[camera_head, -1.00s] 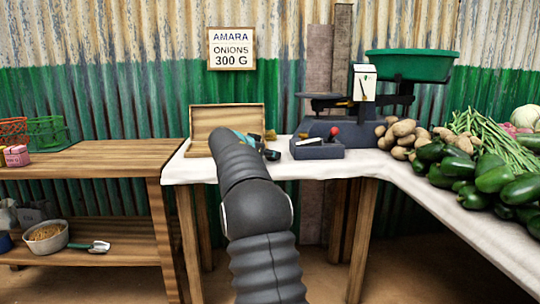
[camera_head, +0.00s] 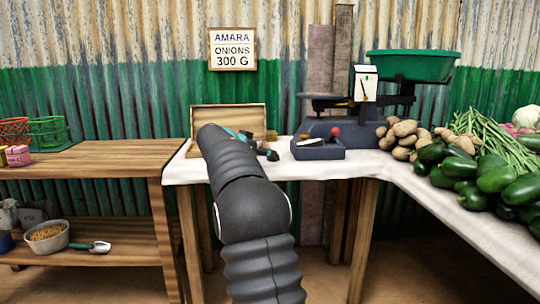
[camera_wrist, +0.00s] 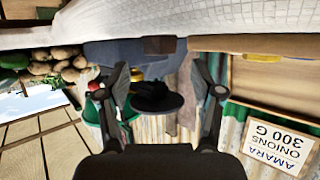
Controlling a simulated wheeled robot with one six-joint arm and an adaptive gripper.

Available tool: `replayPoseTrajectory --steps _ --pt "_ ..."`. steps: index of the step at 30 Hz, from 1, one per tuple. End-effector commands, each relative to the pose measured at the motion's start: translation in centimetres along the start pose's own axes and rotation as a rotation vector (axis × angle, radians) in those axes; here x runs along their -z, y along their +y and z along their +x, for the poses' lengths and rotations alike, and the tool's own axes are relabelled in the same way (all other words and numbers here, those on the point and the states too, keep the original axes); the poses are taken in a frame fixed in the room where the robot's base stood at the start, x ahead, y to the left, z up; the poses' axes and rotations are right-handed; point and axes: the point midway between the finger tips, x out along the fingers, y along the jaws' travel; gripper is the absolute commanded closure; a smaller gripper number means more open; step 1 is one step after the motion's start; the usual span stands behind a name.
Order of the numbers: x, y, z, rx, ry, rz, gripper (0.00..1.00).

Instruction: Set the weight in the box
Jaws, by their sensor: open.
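The wooden box (camera_head: 228,117) stands on the white-covered table with its lid raised against the back. My arm hides most of its inside. In the wrist view, which is upside down, the box (camera_wrist: 272,84) is at the right. My gripper (camera_wrist: 165,95) is open, with nothing seen held between its fingers. In the head view it is mostly hidden behind my arm, just right of the box. A small brass-coloured thing (camera_head: 271,135) is at the box's right end. I cannot tell whether it is the weight.
A dark tray (camera_head: 318,153) with a red-knobbed item sits right of my gripper. Behind it stands the scale (camera_head: 345,127) with a dark plate (camera_head: 325,97) and green basin (camera_head: 410,66). Potatoes (camera_head: 402,134) and green vegetables (camera_head: 480,178) fill the right side.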

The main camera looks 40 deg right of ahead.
Motion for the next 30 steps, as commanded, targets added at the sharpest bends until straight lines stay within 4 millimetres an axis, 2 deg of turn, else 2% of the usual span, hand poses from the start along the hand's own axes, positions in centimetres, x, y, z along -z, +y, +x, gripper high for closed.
replayPoseTrajectory --steps 3,9,15,24,26,30 --pt "0.0 0.0 -2.7 0.003 0.001 0.0 0.34" --pt "0.0 0.0 -5.9 0.001 0.0 -0.001 0.34" --pt "0.0 0.1 -7.4 -0.001 0.0 0.0 0.34" --pt "-0.1 0.3 -8.0 0.004 -0.01 -0.009 0.34" --pt "-0.3 0.7 -8.7 0.015 -0.028 -0.029 0.34" --pt "-2.0 3.1 -11.8 0.072 -0.118 -0.128 0.34"
